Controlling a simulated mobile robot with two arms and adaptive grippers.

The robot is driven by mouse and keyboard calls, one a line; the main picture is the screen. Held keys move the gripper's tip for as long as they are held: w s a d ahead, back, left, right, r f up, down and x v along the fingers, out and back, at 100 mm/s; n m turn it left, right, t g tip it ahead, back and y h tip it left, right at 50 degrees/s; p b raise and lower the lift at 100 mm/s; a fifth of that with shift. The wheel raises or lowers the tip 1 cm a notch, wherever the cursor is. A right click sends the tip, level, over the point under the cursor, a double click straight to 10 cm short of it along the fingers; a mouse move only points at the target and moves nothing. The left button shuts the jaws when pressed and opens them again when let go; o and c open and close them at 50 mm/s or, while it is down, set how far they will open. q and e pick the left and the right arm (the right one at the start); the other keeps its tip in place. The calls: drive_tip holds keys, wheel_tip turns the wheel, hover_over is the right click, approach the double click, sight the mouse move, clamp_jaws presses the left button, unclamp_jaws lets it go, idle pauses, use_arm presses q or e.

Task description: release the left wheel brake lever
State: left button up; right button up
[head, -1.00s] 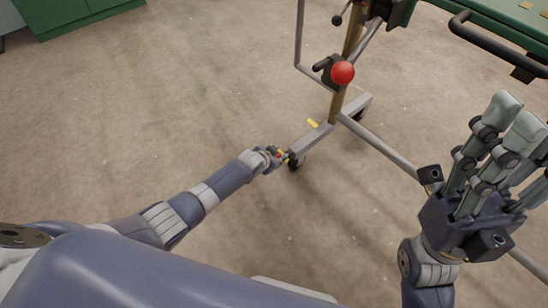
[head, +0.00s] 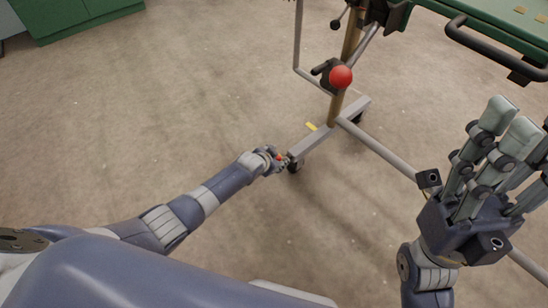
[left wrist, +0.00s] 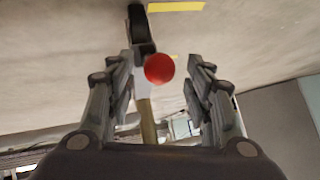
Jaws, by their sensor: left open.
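The stand's grey foot (head: 314,143) ends at a dark caster wheel (head: 295,166) on the floor. My left gripper (head: 280,161) is low, just left of this wheel. A small red spot, apparently the brake lever's tip (head: 279,157), shows at its fingers; the rest of the lever is hidden or too small to tell. In the left wrist view, my left gripper (left wrist: 160,75) is open, and a red ball (left wrist: 159,68) shows between its spread fingers. I cannot tell whether they touch it. My right gripper (head: 512,125) is raised at the right, fingers spread and empty.
A larger red knob (head: 341,77) sits on the stand's brown post (head: 335,106). A grey crossbar (head: 385,153) runs toward the lower right. A green-topped table with a black handle (head: 490,45) is at upper right. Floor at left is clear; a green cabinet (head: 80,15) stands behind.

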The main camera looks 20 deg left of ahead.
use_arm(q)
drive_tip(key=v, duration=1.2)
drive_tip(key=shift+f, duration=0.1)
idle(0.5)
